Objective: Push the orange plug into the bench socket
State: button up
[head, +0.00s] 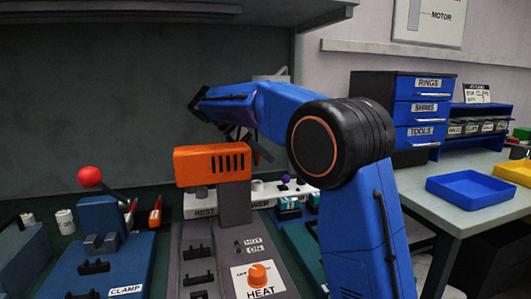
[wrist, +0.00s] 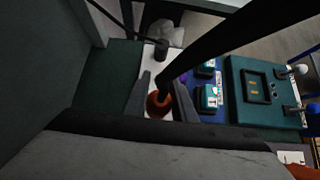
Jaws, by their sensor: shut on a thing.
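The orange plug (wrist: 158,104) sits between the two grey fingers of my gripper (wrist: 162,97) in the wrist view. A thick black cord (wrist: 205,48) rises from the plug toward the upper right. The white power strip (wrist: 151,60) lies under and behind the plug; in the head view it shows as a white bar (head: 268,189) at the back of the bench. Whether the plug touches a socket hole cannot be told. In the head view my gripper is mostly hidden behind the orange heater head, and the plug is not visible there.
The orange heater head (head: 212,165) stands on a grey post in front of the strip. A blue clamp fixture (head: 110,255) with a red-knobbed lever is at left. A black plug (wrist: 161,47) sits on the strip. A green device (wrist: 262,92) is to the right.

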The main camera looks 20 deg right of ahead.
jog(key=shift+f, duration=2.45)
jog(key=shift+f, duration=1.15)
jog(key=shift+f, duration=0.35)
jog(key=shift+a+f, duration=0.1)
jog(key=shift+f, duration=0.6)
jog(key=shift+r, duration=0.2)
jog(key=shift+s+r, duration=0.1)
jog(key=shift+r, duration=0.6)
grip_shut()
jog(key=shift+r, duration=0.25)
dwell(0.6)
